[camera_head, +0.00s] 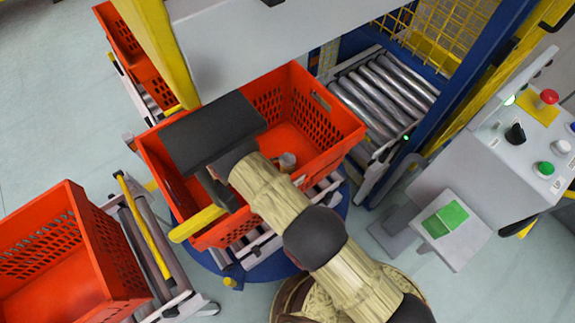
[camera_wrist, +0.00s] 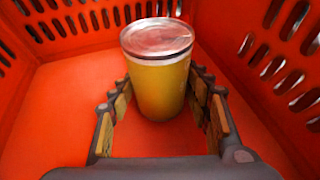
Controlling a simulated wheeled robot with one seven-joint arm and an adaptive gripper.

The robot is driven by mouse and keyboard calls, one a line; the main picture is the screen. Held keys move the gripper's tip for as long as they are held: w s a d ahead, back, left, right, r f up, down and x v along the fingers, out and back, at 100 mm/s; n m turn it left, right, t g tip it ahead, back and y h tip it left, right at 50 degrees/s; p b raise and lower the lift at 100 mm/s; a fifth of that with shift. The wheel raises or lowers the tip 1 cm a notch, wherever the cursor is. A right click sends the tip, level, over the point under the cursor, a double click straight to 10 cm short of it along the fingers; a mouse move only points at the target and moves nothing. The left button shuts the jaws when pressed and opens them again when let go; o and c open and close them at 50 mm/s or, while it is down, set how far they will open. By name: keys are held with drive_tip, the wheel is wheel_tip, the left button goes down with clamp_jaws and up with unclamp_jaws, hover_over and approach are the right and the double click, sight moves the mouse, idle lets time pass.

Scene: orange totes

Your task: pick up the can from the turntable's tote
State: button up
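The can (camera_wrist: 160,85) is yellow with a silvery lid and stands upright on the orange floor of the tote (camera_wrist: 60,110). In the wrist view my gripper (camera_wrist: 160,92) is open, with one finger on each side of the can. The can is between the fingers near their tips; firm contact cannot be made out. In the head view the turntable's tote (camera_head: 335,115) is orange with slotted walls, and a small cylinder beside my arm looks like the can (camera_head: 287,163). My arm hides the gripper's fingers there.
The tote's slotted walls stand close around my gripper. Another orange tote (camera_head: 110,235) is at the lower left, and one more (camera_head: 130,50) at the upper left. A roller conveyor (camera_head: 385,95) lies behind, and a control panel (camera_head: 530,135) with buttons stands at the right.

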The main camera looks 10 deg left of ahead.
drive_tip(key=c, duration=1)
drive_tip(key=shift+c, duration=0.2)
